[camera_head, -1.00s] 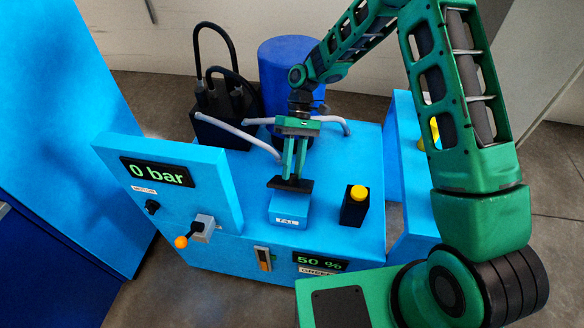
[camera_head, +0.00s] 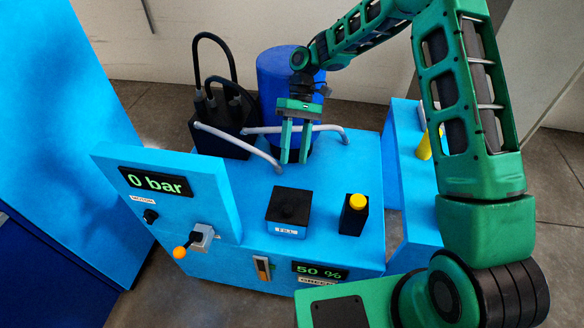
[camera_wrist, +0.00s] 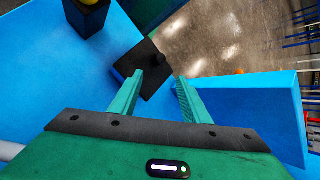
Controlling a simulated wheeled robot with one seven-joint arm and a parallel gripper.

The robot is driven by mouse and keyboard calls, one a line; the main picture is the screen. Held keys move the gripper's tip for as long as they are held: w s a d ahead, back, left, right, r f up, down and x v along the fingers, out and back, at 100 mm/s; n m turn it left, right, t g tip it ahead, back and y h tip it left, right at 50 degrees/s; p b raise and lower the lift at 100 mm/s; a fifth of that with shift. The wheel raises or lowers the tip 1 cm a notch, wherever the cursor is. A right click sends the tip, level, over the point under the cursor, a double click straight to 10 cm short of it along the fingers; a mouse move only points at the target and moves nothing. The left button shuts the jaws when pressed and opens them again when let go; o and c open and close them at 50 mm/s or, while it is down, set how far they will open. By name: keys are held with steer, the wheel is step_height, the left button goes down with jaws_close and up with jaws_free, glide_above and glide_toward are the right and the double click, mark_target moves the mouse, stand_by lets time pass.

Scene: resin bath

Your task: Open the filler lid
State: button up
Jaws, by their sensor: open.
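The filler lid (camera_head: 291,203) is a black square plate with a small knob, lying flat on the blue filler box (camera_head: 289,230) marked FILL. In the wrist view the lid (camera_wrist: 134,62) shows beyond my fingertips, with its knob standing up. My gripper (camera_head: 294,158) is open and empty, above and behind the lid in the head view, apart from it. Its two green fingers also show in the wrist view (camera_wrist: 158,80).
A black block with a yellow cap (camera_head: 354,213) stands right of the filler box. Grey pipes (camera_head: 238,141) run behind it. A panel reading 0 bar (camera_head: 157,183) stands at left, with an orange-knobbed lever (camera_head: 181,252) below. A blue drum (camera_head: 285,82) stands behind.

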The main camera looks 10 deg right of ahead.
steer(key=shift+v, duration=1.85)
steer(key=shift+d, duration=0.1)
steer(key=s+d+r+m+t, duration=0.2)
steer(key=s+d+r, duration=0.2)
steer(key=d, duration=0.3)
steer(key=s+d+r+m+t+h, duration=0.1)
steer(key=s+d+r+m, duration=0.1)
steer(key=s+d+r, duration=0.4)
steer(key=s+d+r+m+t, duration=0.2)
steer(key=d+r+m, duration=0.1)
steer(key=d, duration=0.5)
steer(key=s+d+m+t, duration=0.1)
steer(key=s+d, duration=0.2)
steer(key=s, duration=0.3)
steer(key=s+d+m, duration=0.2)
steer(key=s+d, duration=0.2)
steer(key=s, duration=0.3)
steer(key=s+d+m+t+h, duration=0.1)
steer(key=s+d, duration=0.2)
steer(key=s, duration=0.4)
steer(key=shift+d+r+m+t, duration=0.2)
steer(key=shift+r+m+t, duration=0.1)
steer(key=shift+r+m, duration=0.1)
